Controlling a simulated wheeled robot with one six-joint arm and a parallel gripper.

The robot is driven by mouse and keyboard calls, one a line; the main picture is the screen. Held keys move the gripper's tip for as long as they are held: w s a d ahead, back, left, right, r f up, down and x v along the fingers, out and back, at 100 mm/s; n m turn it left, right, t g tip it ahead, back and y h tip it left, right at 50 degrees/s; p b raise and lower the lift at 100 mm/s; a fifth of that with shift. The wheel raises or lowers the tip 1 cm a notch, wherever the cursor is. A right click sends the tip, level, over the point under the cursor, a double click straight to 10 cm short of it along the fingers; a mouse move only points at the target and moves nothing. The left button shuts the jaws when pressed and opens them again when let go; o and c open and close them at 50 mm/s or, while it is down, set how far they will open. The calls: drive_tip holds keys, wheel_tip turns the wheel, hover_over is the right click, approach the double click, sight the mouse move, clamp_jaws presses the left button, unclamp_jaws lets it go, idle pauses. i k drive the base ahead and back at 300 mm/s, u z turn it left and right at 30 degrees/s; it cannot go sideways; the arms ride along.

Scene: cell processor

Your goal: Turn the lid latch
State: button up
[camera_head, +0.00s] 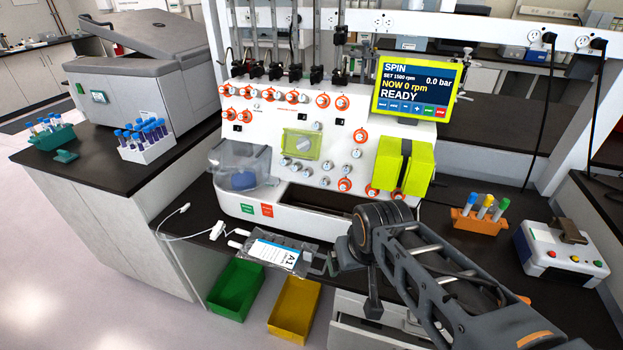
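The white cell processor (330,115) stands on the dark bench. A clear domed lid (238,157) covers the chamber at its lower left, with a blue part inside. It looks closed. I cannot make out a latch on it at this size. My gripper (322,265) is low in front of the processor, right of the lid and at the right end of a clear bag labelled A1 (280,253). My arm partly hides the gripper, and I cannot tell whether its fingers are open or hold the bag.
The screen (419,88) reads SPIN, NOW 0 rpm, READY. A green bin (236,290) and a yellow bin (294,306) are below the bench front. A white clip with a cable (216,230) lies left of the bag. An orange tube rack (480,221) and a sealer-like box (560,252) stand at right.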

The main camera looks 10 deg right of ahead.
sight(274, 181)
drive_tip(key=z, duration=0.05)
drive_tip(key=k, duration=0.4)
drive_tip(key=u, duration=1.75)
drive_tip(key=i, duration=1.1)
drive_tip(key=z, duration=0.75)
